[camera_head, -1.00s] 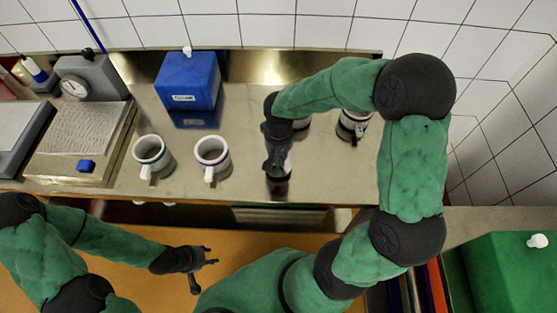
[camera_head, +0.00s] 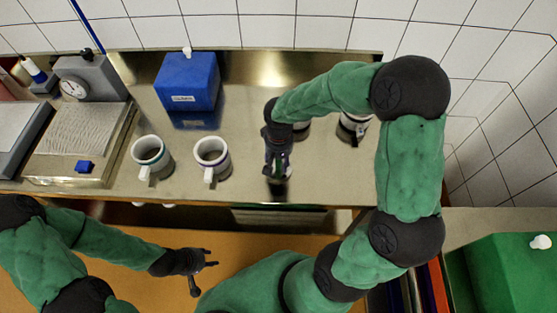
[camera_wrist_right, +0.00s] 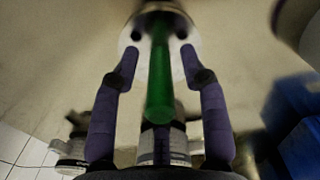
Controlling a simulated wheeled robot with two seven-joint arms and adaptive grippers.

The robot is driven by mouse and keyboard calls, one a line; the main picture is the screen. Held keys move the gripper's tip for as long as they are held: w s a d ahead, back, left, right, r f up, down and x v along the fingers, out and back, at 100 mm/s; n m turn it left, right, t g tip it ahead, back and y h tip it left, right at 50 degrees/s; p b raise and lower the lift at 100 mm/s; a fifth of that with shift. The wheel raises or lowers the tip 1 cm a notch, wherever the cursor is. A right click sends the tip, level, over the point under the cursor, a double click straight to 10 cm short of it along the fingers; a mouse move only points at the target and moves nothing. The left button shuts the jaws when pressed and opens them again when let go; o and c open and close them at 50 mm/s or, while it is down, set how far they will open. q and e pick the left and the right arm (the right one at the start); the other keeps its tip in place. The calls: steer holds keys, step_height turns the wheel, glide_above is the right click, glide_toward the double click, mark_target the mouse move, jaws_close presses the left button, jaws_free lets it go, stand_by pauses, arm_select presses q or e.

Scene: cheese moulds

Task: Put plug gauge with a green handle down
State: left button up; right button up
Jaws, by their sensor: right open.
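The plug gauge's green handle (camera_wrist_right: 158,85) stands out between the two fingers of my right gripper (camera_wrist_right: 160,55) in the right wrist view. There is a gap on both sides of the handle, so this gripper is open around it. The handle's far end meets a pale round piece (camera_wrist_right: 128,38); I cannot tell what that piece is. In the head view my right gripper (camera_head: 278,172) points down over the front of the steel counter, and the gauge is mostly hidden under it. My left gripper (camera_head: 205,262) is empty, with spread fingers, in front of the counter.
A teal-rimmed white mug-like mould (camera_head: 152,157) and a purple-rimmed one (camera_head: 212,160) stand left of my right gripper. Another (camera_head: 351,128) stands to its right, behind my arm. A blue box (camera_head: 187,80) is at the back. A dial device (camera_head: 88,80) is at left.

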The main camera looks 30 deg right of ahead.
arm_select(q)
step_height(320, 180, up, 4)
steer(key=p, duration=0.3)
steer(key=shift+f, duration=0.25)
arm_select(e)
step_height(320, 180, up, 12)
steer(key=shift+r, duration=0.1)
steer(key=shift+c, duration=0.4)
stand_by(0.8)
